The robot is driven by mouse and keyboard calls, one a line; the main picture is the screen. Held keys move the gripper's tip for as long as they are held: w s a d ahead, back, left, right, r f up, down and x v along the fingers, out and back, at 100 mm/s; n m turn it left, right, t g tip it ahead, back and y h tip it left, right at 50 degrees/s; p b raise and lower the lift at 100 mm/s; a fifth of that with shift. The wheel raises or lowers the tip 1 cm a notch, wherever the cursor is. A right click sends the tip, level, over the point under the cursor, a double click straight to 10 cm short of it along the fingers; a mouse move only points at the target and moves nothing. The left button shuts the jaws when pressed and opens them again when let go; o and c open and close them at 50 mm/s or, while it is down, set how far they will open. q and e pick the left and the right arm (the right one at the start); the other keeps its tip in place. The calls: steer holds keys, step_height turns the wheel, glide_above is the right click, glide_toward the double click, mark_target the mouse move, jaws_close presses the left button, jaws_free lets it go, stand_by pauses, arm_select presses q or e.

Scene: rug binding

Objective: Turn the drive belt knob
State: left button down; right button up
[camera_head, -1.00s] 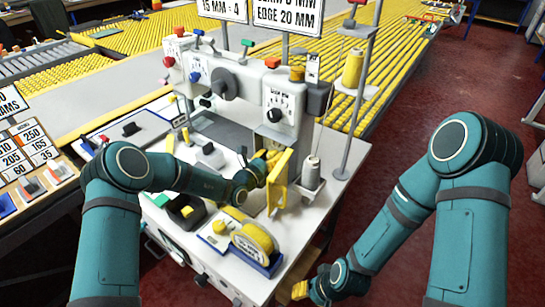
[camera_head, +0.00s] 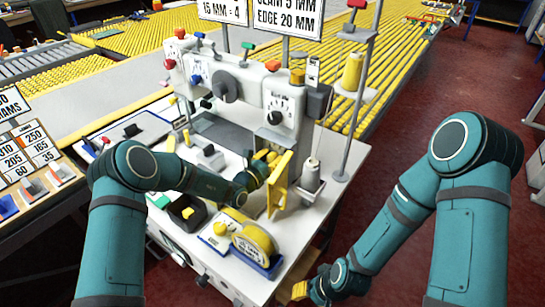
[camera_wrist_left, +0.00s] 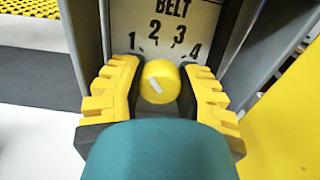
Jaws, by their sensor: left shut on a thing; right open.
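The drive belt knob (camera_wrist_left: 159,82) is a round yellow knob with a white mark, below a plate (camera_wrist_left: 178,22) reading BELT with numbers 1 to 4. The white mark slants up to the left, toward the low-number side. My left gripper (camera_wrist_left: 157,84) is shut on the knob, one yellow finger on each side of it. In the head view this gripper (camera_head: 262,168) is at the sewing machine's (camera_head: 240,90) right end, beside an upright yellow panel (camera_head: 281,183), and the knob is hidden. My right gripper (camera_head: 307,288) is open, low in front of the table's right side.
A thread cone (camera_head: 311,175) stands just right of the yellow panel. A yellow tape roll (camera_head: 253,243) and a black box (camera_head: 187,213) lie on the white table. A thread stand (camera_head: 354,110) rises at the right.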

arm_select(q)
steer(key=shift+f+m, duration=0.15)
steer(key=shift+m, duration=1.45)
steer(key=c, duration=0.9)
jaws_free()
steer(key=shift+o, duration=0.2)
steer(key=v, duration=1.2)
